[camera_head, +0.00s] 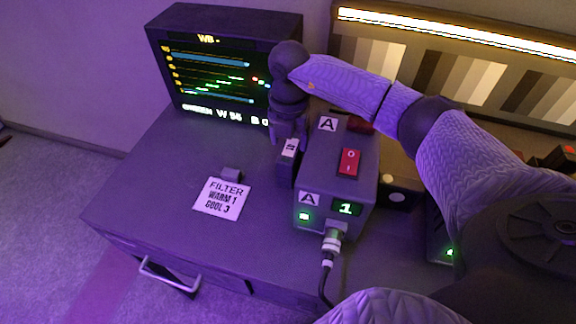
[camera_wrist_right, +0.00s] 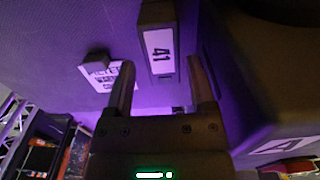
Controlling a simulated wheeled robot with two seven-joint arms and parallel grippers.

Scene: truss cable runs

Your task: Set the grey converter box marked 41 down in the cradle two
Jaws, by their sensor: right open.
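The grey converter box marked 41 (camera_wrist_right: 159,38) shows in the right wrist view, with its white label facing the camera. In the head view it is the small dark box (camera_head: 286,171) standing on the desk, close to the left side of the larger unit marked A. My right gripper (camera_head: 289,136) points down over the box from above. In the right wrist view its two fingers (camera_wrist_right: 161,75) are apart, with the box's near end between and beyond their tips. I cannot see contact. My left gripper is not in view. I cannot make out a cradle marked two.
The unit marked A (camera_head: 335,173) has a red switch, a green 1 and a cable at its front. A filter card (camera_head: 222,198) lies on the desk to the left. A monitor (camera_head: 225,65) stands behind. The desk's left part (camera_head: 140,185) is clear.

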